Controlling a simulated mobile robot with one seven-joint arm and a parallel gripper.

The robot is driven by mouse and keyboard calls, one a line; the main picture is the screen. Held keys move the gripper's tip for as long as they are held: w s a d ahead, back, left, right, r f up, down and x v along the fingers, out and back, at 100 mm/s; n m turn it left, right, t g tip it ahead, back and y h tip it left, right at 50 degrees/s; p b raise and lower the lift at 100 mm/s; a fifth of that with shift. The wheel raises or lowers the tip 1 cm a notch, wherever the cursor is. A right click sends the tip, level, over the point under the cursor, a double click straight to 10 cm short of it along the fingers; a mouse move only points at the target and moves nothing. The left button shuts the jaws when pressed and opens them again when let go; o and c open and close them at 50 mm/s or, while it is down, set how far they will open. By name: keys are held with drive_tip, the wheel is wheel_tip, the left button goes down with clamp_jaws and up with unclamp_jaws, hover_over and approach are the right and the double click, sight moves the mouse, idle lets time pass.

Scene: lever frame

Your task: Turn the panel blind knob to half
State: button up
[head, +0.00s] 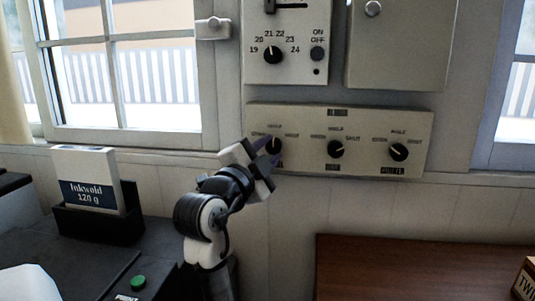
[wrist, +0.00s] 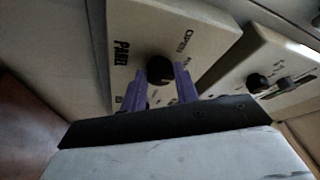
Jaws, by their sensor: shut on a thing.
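The cream control panel (head: 305,115) on the wall carries three black knobs in a row. The panel blind knob (head: 276,146) is the leftmost, partly covered by my gripper. In the wrist view the same knob (wrist: 160,70) sits beside the printed words PANEL and OPEN. My gripper (head: 267,150) is at this knob, its purple fingers on either side. In the wrist view the gripper (wrist: 162,88) is shut on the knob, one finger left and one right. The knob's pointer and half mark cannot be read clearly.
The middle knob (head: 335,149) and right knob (head: 398,152) are on the same panel. A thermostat box (head: 290,68) hangs just above, next to a grey cabinet (head: 400,45). A labelled card box (head: 86,180) stands at left; a brown tabletop (head: 420,265) is lower right.

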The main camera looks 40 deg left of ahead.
drive_tip(key=o, duration=1)
drive_tip(key=b+v, duration=0.2)
drive_tip(key=v, duration=1)
drive_tip(key=shift+b, duration=0.3)
